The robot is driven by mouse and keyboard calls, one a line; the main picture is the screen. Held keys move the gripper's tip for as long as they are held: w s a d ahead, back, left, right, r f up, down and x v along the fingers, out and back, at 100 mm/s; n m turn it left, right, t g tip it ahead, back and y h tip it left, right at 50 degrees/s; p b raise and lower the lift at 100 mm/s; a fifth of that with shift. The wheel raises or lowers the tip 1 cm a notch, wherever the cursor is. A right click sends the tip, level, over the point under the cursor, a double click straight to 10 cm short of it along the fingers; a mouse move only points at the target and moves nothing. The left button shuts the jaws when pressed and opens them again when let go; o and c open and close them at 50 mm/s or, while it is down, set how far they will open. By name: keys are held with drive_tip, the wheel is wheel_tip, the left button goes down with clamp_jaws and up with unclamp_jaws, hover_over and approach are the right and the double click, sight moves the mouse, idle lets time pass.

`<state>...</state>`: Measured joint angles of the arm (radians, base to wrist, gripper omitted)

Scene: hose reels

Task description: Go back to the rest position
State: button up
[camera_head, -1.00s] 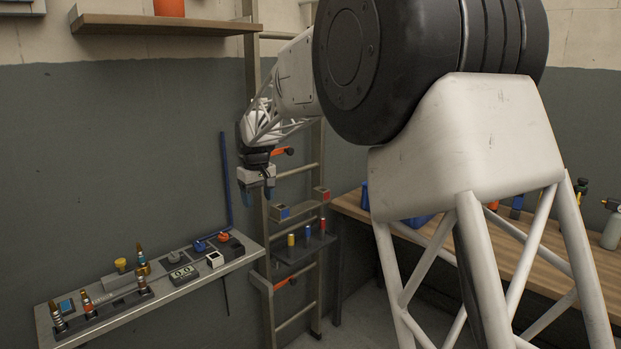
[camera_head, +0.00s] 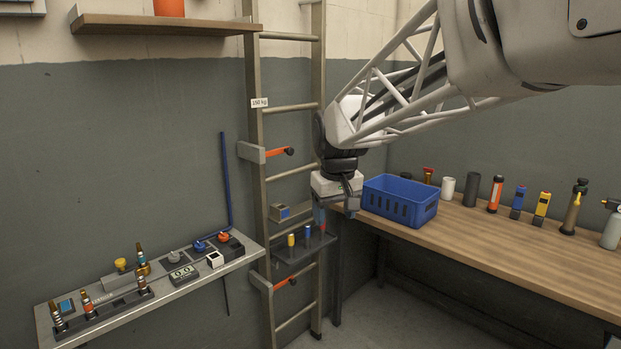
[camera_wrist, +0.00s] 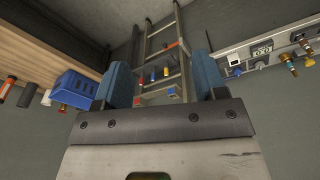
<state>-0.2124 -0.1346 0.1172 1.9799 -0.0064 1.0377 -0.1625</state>
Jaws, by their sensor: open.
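My gripper (camera_head: 335,212) is at the right side of the ladder in the head view, pointing down, in front of the wall and left of the blue crate (camera_head: 400,207). In the wrist view its two blue fingers (camera_wrist: 163,88) stand wide apart with nothing between them touching; the ladder (camera_wrist: 161,45) shows beyond the gap. The gripper hides part of the small ladder shelf (camera_head: 300,250), where a yellow cylinder (camera_head: 291,240) and a blue cylinder (camera_head: 307,232) show. A red cylinder (camera_wrist: 165,71) also shows there in the wrist view.
A wooden bench (camera_head: 470,236) at right bears the crate and several bottles and torches. A grey wall shelf (camera_head: 190,288) at left holds nozzles, a meter (camera_head: 184,274) and knobs. A wooden shelf (camera_head: 165,25) is high at left. Floor between is clear.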

drive_tip(key=s+d+f+m, duration=0.1)
drive_tip(key=s+d+f, duration=0.2)
drive_tip(key=s, duration=0.7)
drive_tip(key=s+d+f+m, duration=0.2)
drive_tip(key=s+d, duration=0.4)
drive_tip(key=s, duration=0.4)
drive_tip(key=s+d+f+m+t, duration=0.1)
drive_tip(key=s+d+f, duration=0.3)
drive_tip(key=s, duration=0.7)
drive_tip(key=shift+d+m, duration=0.15)
drive_tip(key=shift+m, duration=0.15)
drive_tip(key=shift+w, duration=0.1)
